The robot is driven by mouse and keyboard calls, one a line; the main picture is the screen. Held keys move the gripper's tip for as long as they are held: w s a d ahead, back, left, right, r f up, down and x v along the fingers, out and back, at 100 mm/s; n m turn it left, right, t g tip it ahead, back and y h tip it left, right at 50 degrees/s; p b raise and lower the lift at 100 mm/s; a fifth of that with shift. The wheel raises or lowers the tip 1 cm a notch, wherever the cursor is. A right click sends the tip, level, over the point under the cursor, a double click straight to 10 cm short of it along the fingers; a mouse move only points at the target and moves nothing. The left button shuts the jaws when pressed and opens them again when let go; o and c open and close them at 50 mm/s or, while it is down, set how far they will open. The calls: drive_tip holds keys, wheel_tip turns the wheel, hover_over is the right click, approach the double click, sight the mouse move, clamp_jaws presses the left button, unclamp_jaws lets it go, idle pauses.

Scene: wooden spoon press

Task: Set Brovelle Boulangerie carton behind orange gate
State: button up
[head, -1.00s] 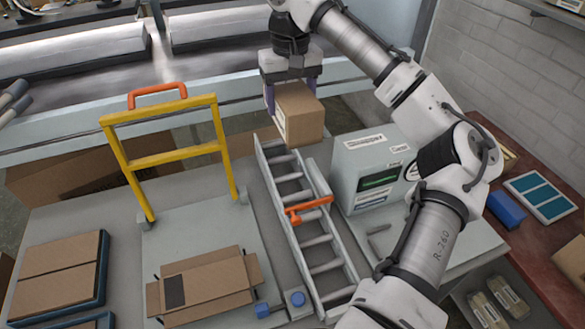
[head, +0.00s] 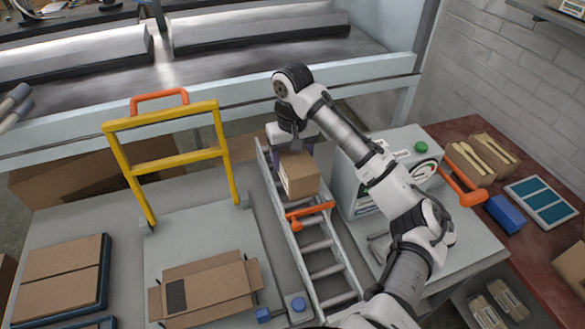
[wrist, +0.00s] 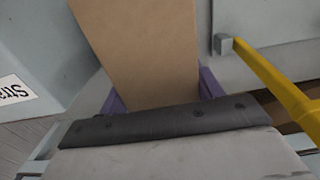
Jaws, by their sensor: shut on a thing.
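A small brown carton (head: 301,180) is held between the purple fingers of my gripper (head: 294,152), which is shut on it. The carton also shows in the wrist view (wrist: 140,45), with a purple finger on each side. No brand name can be read on it. It is low over the far part of the roller track (head: 325,256), on the far side of the orange gate (head: 309,211) and close to it. I cannot tell whether its underside touches the rollers. The gate lies across the track, its orange bar turned to the right.
A grey machine (head: 352,190) stands close to the track's right side, partly behind my arm. A yellow frame (head: 167,163) with an orange handle stands to the left. An open flat carton (head: 205,288) lies in front of it. Blue trays (head: 104,265) are at far left.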

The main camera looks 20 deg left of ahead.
drive_tip(key=shift+f, duration=2.05)
